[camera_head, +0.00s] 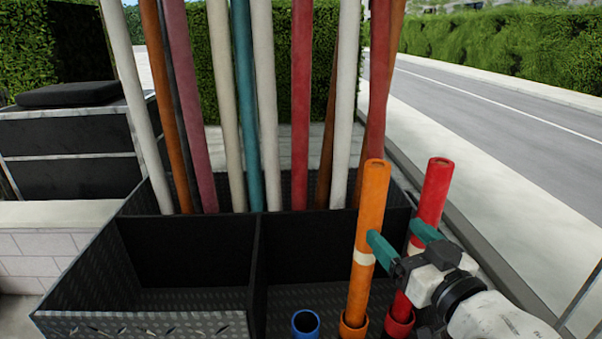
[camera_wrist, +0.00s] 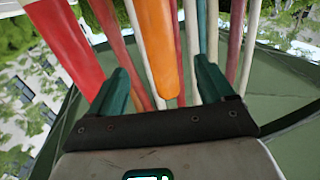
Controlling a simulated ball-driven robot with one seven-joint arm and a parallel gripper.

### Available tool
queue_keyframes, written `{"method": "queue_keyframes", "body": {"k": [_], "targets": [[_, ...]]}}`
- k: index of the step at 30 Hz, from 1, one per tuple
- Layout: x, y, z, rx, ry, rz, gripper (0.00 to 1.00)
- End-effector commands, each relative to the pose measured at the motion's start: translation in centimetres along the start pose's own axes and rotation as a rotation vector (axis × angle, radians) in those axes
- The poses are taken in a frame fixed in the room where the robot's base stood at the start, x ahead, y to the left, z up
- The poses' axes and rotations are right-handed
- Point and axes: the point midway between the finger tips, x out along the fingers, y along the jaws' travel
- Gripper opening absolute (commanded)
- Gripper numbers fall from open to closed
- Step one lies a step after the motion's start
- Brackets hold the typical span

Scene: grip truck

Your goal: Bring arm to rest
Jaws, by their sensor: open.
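My gripper (camera_head: 393,229) has teal fingers spread open and sits at the front right of the black bin. An orange tube with a pale band (camera_head: 369,205) stands upright in an orange holder (camera_head: 353,328), just left of the near finger. A red tube (camera_head: 436,190) stands in a red holder (camera_head: 399,324), partly hidden behind the fingers and wrist. In the wrist view, an orange tube (camera_wrist: 155,45) shows between the open fingers (camera_wrist: 162,68), and a red tube (camera_wrist: 65,45) lies to their left. I cannot tell whether a finger touches the orange tube.
Several long coloured poles (camera_head: 262,110) lean in the bin's rear compartment. The front left compartment (camera_head: 185,250) looks empty. A blue holder (camera_head: 305,324) is empty. A black cabinet (camera_head: 70,150) stands at left. Road (camera_head: 490,105) and pavement lie to the right.

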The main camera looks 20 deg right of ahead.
Motion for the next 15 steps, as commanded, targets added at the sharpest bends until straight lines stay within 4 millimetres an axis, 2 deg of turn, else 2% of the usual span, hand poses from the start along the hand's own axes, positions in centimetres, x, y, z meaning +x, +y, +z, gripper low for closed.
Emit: {"method": "queue_keyframes", "body": {"k": [4, 7, 8, 11, 15], "targets": [[0.0, -0.1, 0.7, 0.002, -0.016, -0.002, 0.81], [-0.2, -0.4, 3.5, 0.010, -0.093, -0.007, 0.81], [-0.3, -0.6, 4.9, 0.013, -0.132, -0.009, 0.81], [-1.4, -1.3, 10.8, 0.027, -0.301, -0.018, 0.81], [-4.8, -2.3, 20.0, 0.041, -0.587, -0.028, 0.81]]}}
